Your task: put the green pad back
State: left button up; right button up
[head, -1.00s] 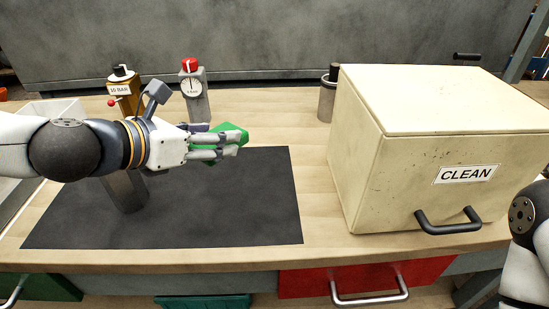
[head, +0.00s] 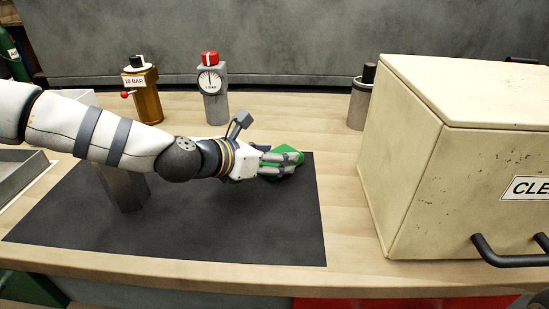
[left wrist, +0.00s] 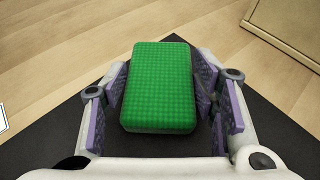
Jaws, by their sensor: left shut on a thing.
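The green pad (head: 287,153) is a small block with a textured top. My left gripper (head: 279,164) is shut on it at the right part of the black mat (head: 230,220). In the left wrist view the pad (left wrist: 162,85) sits between the purple-lined fingers (left wrist: 160,100), with the mat (left wrist: 255,135) under and around it. I cannot tell for sure whether the pad touches the mat. My right gripper is not in view.
A large cream box (head: 430,150) with a black handle and a label stands at the right. A brass regulator (head: 142,90), a grey gauge unit (head: 212,90) and a metal canister (head: 361,100) stand at the back. The mat's front is clear.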

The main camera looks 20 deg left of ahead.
pick_arm(q)
jog(key=shift+r, duration=0.1)
jog(key=shift+f, duration=0.2)
jog(key=o, duration=1)
jog(key=shift+c, duration=0.2)
jog(key=shift+r, duration=0.35)
jog(key=p+v, duration=0.3)
jog(key=v, duration=0.8)
jog(key=shift+s+a+r+p, duration=0.15)
jog(key=shift+s+r+p, duration=0.1)
jog(key=shift+p, duration=0.05)
jog(key=shift+s+f, duration=0.15)
jog(key=shift+s, duration=0.1)
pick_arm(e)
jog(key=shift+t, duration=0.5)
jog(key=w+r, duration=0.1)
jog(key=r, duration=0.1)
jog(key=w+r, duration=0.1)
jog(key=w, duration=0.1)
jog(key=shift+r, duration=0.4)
